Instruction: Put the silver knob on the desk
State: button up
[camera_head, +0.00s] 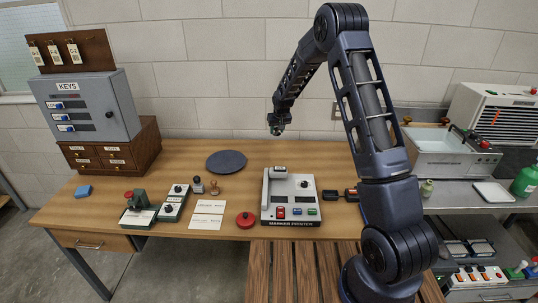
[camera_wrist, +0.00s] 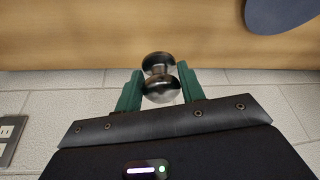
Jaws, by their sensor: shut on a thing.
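My gripper (camera_wrist: 160,88) has green fingers and is shut on the silver knob (camera_wrist: 161,88), a shiny metal piece with two rounded ends and a narrower waist. In the head view my gripper (camera_head: 278,128) is in the air above the back part of the wooden desk (camera_head: 300,150), near the wall. The knob is too small to make out there. The desk also shows at the top of the wrist view (camera_wrist: 110,38). The knob is apart from it.
A dark round mat (camera_head: 226,162) lies at the desk's back. A marker printer (camera_head: 291,198) stands at the middle front. A key cabinet (camera_head: 88,108) sits on a drawer box at left. Stamps, cards and a red puck (camera_head: 245,220) occupy the front. Bare wood lies behind the printer.

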aim_at(276, 155)
notch_tip(276, 155, down, 13)
jog(key=shift+f, duration=0.1)
dwell(0.5)
jog(key=shift+f, duration=0.15)
jog(key=o, duration=1.1)
